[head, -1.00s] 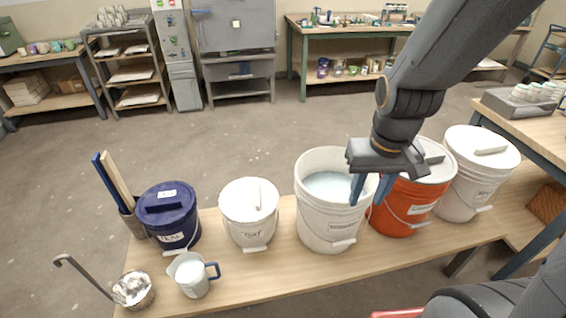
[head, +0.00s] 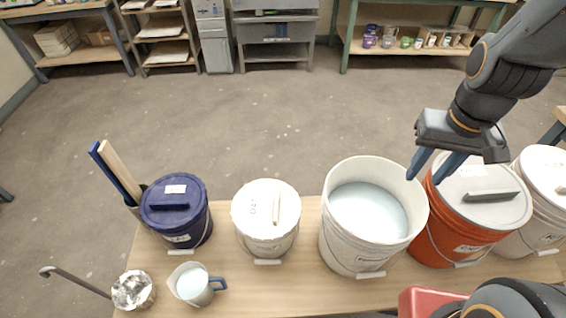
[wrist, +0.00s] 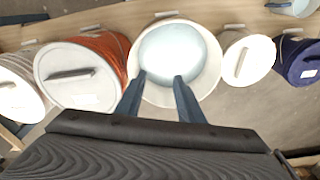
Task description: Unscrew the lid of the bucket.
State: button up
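Several buckets stand in a row on a wooden bench, most with a lid with a raised bar. The orange bucket (head: 457,241) wears a pale grey lid (head: 480,212) with a grey bar; the lid shows in the wrist view (wrist: 88,92). A navy bucket (head: 182,229) and a small white bucket (head: 266,237) are lidded, as is a white bucket (head: 527,236) at the right. A larger white bucket (head: 350,245) is open, with pale blue-white liquid. My gripper (head: 425,178) is open and empty, above the gap between the open and orange buckets.
A jug (head: 196,287), a ladle and a crumpled silvery container (head: 133,290) stand at the bench's left front. Blue and wooden sticks (head: 120,172) stand upright beside the navy bucket. A red object (head: 420,303) is at the bottom edge. The floor behind is clear.

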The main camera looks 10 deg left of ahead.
jog(key=w+a+f+p, duration=0.1)
jog(key=w+a+f, duration=0.1)
jog(key=w+a, duration=0.3)
jog(key=n+g+p, duration=0.1)
jog(key=n+p, duration=0.1)
jog(key=p, duration=0.1)
send_over(277, 203)
notch_tip(277, 203, down, 16)
jog(key=r, duration=0.1)
jog(key=shift+f+b, duration=3.15)
jog(key=shift+f, duration=2.15)
jog(key=shift+s+f+b, duration=0.1)
jog(key=shift+f+b, duration=0.25)
jog(key=shift+f, duration=0.4)
grip_shut()
jog(key=shift+f, duration=0.1)
